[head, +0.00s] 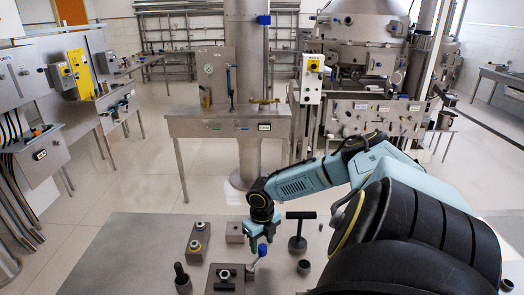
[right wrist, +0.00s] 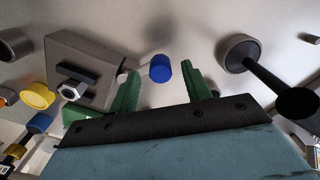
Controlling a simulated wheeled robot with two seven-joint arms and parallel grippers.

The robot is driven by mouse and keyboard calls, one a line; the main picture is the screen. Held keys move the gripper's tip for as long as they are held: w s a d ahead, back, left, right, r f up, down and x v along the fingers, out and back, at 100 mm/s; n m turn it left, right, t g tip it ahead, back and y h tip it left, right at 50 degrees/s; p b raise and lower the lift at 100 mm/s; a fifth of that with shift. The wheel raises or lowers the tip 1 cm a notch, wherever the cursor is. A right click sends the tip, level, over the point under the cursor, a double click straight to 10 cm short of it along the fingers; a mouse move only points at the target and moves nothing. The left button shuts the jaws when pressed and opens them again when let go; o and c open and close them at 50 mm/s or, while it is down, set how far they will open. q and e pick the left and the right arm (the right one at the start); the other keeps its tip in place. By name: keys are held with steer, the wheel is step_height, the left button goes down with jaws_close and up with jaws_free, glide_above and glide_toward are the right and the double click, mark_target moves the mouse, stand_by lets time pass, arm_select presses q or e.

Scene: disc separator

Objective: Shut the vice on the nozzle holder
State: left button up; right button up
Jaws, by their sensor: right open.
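The vice (head: 216,286) is a grey block on the near bench, with a hex-headed piece, apparently the nozzle holder (head: 225,275), at its top. In the right wrist view the vice (right wrist: 88,52) is at left, with a dark bar and the hex piece (right wrist: 71,90). A blue knob (head: 262,250), apparently its lever end, stands at its right side. My right gripper (head: 261,238) is open above the knob. In the right wrist view its green fingers stand either side of the blue knob (right wrist: 160,68), with gaps visible. My left gripper is out of view.
On the bench (head: 130,250) are a block with yellow-ringed fittings (head: 197,240), a small block (head: 234,232), a dark post (head: 181,279), a T-handled tool (head: 299,240) close right of my gripper, and a small cup (head: 304,267). The bench's left part is clear.

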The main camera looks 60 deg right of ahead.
step_height(320, 180, up, 11)
stand_by(0.3)
stand_by(0.5)
